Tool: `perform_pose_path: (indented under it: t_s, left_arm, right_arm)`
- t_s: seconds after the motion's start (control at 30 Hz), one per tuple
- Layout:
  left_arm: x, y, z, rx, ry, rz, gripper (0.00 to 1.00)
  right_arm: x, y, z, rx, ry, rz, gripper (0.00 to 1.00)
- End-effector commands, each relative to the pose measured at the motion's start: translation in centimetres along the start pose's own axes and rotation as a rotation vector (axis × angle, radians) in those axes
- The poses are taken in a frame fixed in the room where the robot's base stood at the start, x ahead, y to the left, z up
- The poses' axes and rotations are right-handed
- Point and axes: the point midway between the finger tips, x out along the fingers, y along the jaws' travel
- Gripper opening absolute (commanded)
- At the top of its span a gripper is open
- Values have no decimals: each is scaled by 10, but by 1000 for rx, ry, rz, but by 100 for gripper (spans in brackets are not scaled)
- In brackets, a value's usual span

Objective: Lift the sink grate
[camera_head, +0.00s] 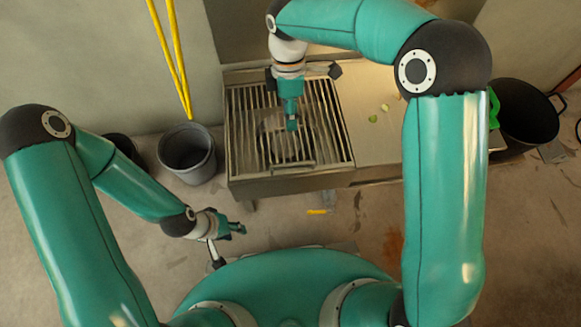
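The sink grate (242,136), a rack of parallel metal bars, lies over the sink in the left part of the metal counter. A handle-like bar (293,167) shows at its front edge. My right gripper (291,124) points down over the middle of the grate. Its fingers look close together, but I cannot tell whether they touch the bars or are shut on anything. My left gripper (238,229) is in front of the counter, to the left and low, away from the grate. Its finger state is too small to tell.
A dark grey bucket (187,150) stands left of the counter. The drainboard (375,150) right of the grate holds small green pieces (373,118). A large black pot (527,112) is at the far right. Yellow poles (172,55) stand behind the bucket.

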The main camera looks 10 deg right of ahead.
Motion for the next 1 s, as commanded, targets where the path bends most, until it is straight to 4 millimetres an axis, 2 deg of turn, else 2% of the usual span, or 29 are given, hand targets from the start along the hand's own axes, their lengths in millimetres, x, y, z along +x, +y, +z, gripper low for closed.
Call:
perform_pose_path:
  t_s: [0.17,0.27,0.7,0.9,1.0]
  left_arm:
    - [9,-3,0,0,1,0,37]
    - [14,-5,0,0,1,0,37]
    - [51,-18,0,0,0,0,37]
    - [62,-22,0,0,0,0,37]
    - [66,-24,0,0,0,0,37]
  right_arm:
    - [11,0,0,-16,-8,-2,37]
    - [25,0,0,-15,-8,-3,37]
    - [119,0,1,-14,-8,-5,37]
    - [151,0,1,-14,-8,-3,37]
    - [161,0,0,-13,-7,-2,37]
